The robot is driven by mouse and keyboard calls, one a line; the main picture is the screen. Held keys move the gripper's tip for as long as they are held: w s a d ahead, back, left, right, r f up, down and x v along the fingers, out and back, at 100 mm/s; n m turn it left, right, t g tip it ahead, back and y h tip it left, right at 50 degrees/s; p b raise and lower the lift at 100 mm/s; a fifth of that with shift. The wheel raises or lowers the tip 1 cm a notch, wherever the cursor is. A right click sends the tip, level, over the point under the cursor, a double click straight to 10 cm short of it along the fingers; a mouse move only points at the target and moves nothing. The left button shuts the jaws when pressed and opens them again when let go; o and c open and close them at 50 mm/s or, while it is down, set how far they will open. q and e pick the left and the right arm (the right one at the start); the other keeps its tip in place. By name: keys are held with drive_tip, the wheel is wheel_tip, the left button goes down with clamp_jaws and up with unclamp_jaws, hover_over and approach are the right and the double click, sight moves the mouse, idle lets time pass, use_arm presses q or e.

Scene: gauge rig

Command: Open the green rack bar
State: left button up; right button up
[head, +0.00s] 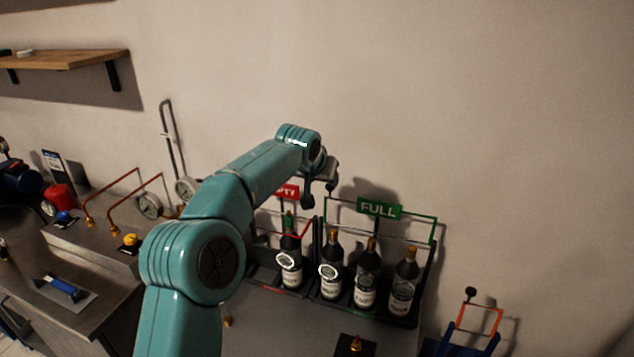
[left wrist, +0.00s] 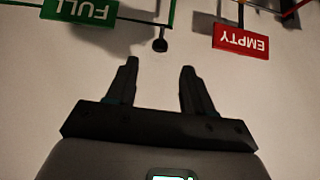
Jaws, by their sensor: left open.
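The green rack bar (head: 433,232) is a thin green frame with a green FULL sign (head: 378,208). It spans the front of the right-hand rack section above several dark bottles (head: 367,275). My left gripper (head: 319,190) is open and empty, up and left of the FULL sign, near the gap between the two signs. In the left wrist view, the fingers (left wrist: 158,82) are spread, with a small dark knob (left wrist: 160,45) beyond them. The FULL sign (left wrist: 80,11) is upper left there and the red EMPTY sign (left wrist: 240,41) upper right, both upside down. My right gripper is not in view.
A red bar with the EMPTY sign (head: 287,191), partly hidden by my arm, is over the left rack section with one bottle (head: 290,262). Copper pipes and gauges (head: 149,205) stand on the left bench. An orange-handled blue item (head: 470,335) is lower right.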

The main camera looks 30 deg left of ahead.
use_arm(q)
drive_tip(key=b+v, duration=0.1)
drive_tip(key=v, duration=0.4)
drive_tip(key=shift+s+r, duration=0.25)
idle(0.3)
